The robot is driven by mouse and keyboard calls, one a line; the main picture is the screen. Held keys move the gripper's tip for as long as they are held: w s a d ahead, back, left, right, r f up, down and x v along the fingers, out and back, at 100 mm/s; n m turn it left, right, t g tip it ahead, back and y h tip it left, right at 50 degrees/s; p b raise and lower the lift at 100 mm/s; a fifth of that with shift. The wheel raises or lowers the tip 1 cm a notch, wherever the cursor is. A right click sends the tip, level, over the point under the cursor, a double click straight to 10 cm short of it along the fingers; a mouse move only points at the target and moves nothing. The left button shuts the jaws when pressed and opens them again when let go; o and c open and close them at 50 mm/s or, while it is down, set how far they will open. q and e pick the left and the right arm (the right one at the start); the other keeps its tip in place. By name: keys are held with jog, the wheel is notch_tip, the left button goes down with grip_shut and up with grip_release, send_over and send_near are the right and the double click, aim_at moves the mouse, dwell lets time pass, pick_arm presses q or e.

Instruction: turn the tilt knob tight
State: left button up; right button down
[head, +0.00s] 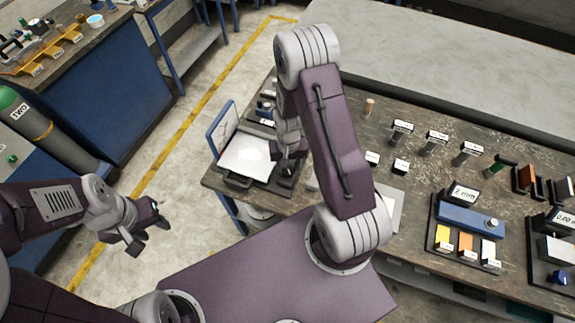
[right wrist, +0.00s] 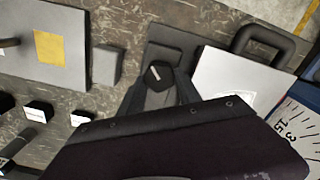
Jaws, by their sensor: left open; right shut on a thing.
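The tilt knob (right wrist: 157,74) is a small dark knob with a white mark on top, seen from above in the right wrist view. My right gripper (right wrist: 150,92) is shut on it, with its dark fingers at the knob's sides. In the head view my right gripper (head: 289,152) reaches down at the table's left end, and the knob is hidden there. A white plate (head: 245,157) with a dark handle lies beside it. It also shows in the right wrist view (right wrist: 228,78). My left gripper (head: 150,222) is open and empty, over the floor away from the table.
A blue-edged dial board (head: 222,130) stands by the white plate; its scale (right wrist: 300,125) shows in the right wrist view. A grey block (right wrist: 106,65) lies near the knob. Small labelled pieces and a blue device (head: 470,216) stand to the right on the table.

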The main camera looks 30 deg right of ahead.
jog(key=m, duration=0.4)
jog(key=shift+w+d+r+m, duration=0.1)
jog(key=shift+m, duration=2.4)
jog(key=c, duration=1.1)
grip_release()
jog(key=shift+o, duration=1.3)
notch_tip(320, 180, up, 9)
jog(key=shift+s, duration=0.2)
